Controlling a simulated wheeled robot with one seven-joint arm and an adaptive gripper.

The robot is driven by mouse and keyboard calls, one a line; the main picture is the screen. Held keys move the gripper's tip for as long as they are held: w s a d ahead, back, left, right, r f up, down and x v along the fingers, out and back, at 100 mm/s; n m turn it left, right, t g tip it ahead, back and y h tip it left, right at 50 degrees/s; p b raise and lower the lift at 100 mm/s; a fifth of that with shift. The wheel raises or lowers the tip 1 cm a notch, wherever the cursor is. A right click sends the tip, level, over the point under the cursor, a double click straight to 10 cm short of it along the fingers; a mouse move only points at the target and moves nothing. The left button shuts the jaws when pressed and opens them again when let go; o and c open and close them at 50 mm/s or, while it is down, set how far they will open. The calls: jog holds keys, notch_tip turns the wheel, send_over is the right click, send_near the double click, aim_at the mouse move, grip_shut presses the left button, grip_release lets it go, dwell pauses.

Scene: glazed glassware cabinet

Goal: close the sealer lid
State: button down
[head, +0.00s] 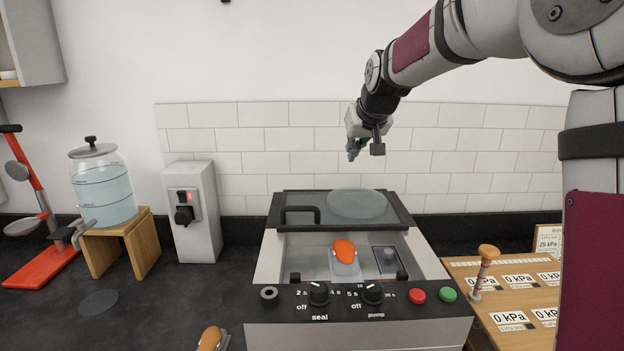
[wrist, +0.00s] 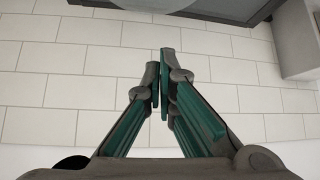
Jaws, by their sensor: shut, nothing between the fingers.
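The sealer (head: 357,320) stands on the dark counter at the centre of the head view. Its lid (head: 300,199) is raised at the back, a dark frame with a clear pane, a round bulge and a black handle (head: 300,215). The chamber below is open to the front. Inside it lies an orange-topped item (head: 344,250) on a clear pouch. My gripper (head: 357,150) is above and behind the lid, in front of the tiled wall, apart from the lid. Its fingers (wrist: 160,85) are together and empty in the wrist view. Part of the lid shows at the wrist view's top edge (wrist: 230,8).
A water jar (head: 103,190) on a wooden stand, a grey switch box (head: 192,210) and a red lever stand (head: 35,215) are at left. A wooden board (head: 520,290) with gauge labels and a stamp-like tool (head: 484,270) is at right. An orange-topped item (head: 211,339) lies in front.

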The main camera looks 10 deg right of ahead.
jog(key=w, duration=0.1)
jog(key=w+d+f, duration=0.1)
jog(key=w, duration=0.2)
jog(key=shift+w+d+f, duration=0.2)
jog(key=shift+f, duration=0.2)
jog(key=w+f, duration=0.1)
jog(key=f, duration=0.1)
jog(key=w+f+p, duration=0.1)
jog(key=f, duration=0.2)
jog(key=w+f+p, duration=0.1)
jog(key=w+f, duration=0.1)
jog(key=shift+d+f, duration=0.1)
jog(key=shift+f, duration=0.1)
jog(key=shift+s+f+p, duration=0.35)
jog(key=shift+s+p, duration=0.05)
jog(key=shift+s, duration=0.05)
jog(key=shift+s, duration=0.1)
